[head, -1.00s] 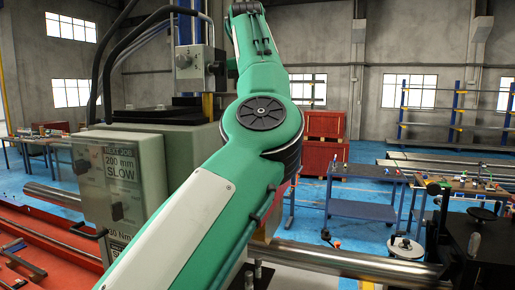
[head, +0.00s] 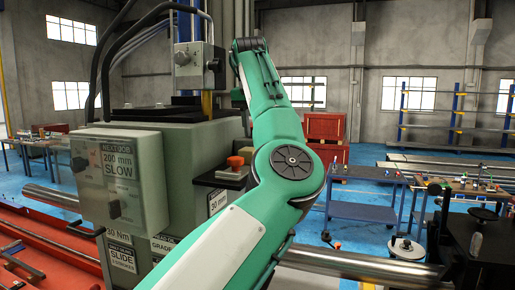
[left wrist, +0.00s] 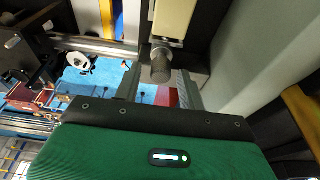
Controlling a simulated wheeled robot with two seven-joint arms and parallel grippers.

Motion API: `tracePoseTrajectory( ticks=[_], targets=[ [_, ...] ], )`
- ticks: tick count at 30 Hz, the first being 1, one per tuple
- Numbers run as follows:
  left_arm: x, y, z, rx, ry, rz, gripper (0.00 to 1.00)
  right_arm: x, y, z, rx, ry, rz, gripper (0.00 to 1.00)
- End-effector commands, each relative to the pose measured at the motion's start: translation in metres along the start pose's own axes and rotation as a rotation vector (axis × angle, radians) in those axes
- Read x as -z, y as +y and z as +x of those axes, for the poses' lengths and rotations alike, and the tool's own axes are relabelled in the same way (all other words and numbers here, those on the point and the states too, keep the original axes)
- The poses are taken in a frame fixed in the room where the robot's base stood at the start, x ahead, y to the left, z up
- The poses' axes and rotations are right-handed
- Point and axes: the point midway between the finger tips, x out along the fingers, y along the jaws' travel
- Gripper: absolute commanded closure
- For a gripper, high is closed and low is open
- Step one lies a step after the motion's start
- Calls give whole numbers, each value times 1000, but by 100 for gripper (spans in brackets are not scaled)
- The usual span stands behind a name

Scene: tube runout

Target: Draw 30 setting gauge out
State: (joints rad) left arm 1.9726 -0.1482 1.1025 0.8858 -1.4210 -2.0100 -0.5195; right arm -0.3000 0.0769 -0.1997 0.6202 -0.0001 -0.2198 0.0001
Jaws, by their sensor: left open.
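In the left wrist view my left gripper (left wrist: 160,88) is open, with its two grey fingers pointing away from the camera. A short grey cylinder (left wrist: 160,66) shows between or just beyond the fingertips, below a cream block (left wrist: 172,18); I cannot tell if the fingers touch it. No marking identifies it as the 30 setting gauge. In the head view my green left arm crosses the middle, and its gripper is hidden. The grey-green machine (head: 190,140) carries a box (head: 105,185) reading "NEXT JOB 200 mm SLOW". My right gripper is not in view.
A dark ledge (head: 222,180) with a red-orange knob (head: 235,162) juts from the machine beside my arm. A long steel bar (head: 350,263) runs along the front right. A blue trolley (head: 365,210) and black equipment (head: 480,240) stand to the right.

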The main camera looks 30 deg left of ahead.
Motion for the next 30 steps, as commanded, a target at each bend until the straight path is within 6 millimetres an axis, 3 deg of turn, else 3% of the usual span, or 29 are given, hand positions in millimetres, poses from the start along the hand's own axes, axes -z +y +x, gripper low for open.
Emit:
tracePoseTrajectory(
  ticks=[1,6,7,16,30],
  targets=[
    [0,0,0,0,0,0,61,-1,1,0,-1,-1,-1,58],
    [0,0,0,0,0,0,94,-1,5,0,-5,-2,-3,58],
    [0,0,0,0,0,0,96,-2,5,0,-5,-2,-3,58],
    [0,0,-3,0,1,0,99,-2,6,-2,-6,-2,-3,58],
    [6,0,-26,0,1,0,99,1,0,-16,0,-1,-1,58]
  ],
)
